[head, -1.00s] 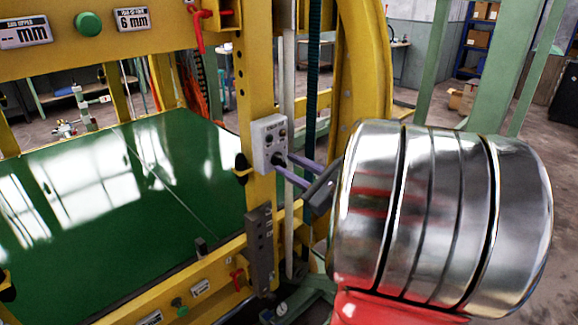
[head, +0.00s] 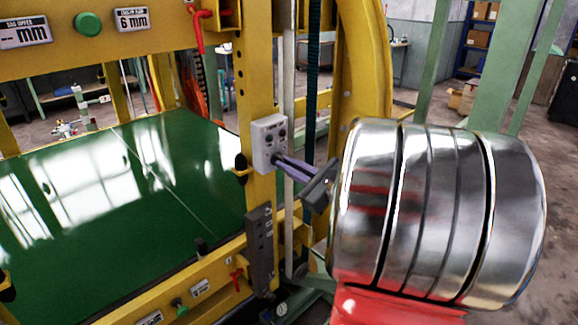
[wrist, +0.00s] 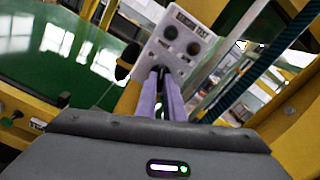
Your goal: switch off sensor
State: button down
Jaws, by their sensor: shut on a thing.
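The sensor is a small grey control box (head: 262,146) on the yellow post, with dark knobs and a label on its face. It also shows in the wrist view (wrist: 203,22), where two round dark knobs sit above my fingertips. My gripper (head: 277,160) reaches the lower part of the box face from the right, its two purple fingers close together. In the wrist view my gripper (wrist: 160,73) is shut on the box's lower switch. The fingertips hide that switch, so its setting cannot be seen.
A yellow frame (head: 258,90) stands around a shiny green panel (head: 110,190) on the left. A dark grey bracket (head: 259,240) is fixed to the post below the box. A yellow curved ring (head: 362,60) rises behind my arm.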

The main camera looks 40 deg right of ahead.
jog(key=shift+n, duration=1.8)
jog(key=c, duration=1.9)
grip_release()
jog(key=shift+o, duration=0.2)
jog(key=s, duration=1.3)
jog(key=shift+s+d, duration=0.15)
jog(key=shift+s, duration=0.25)
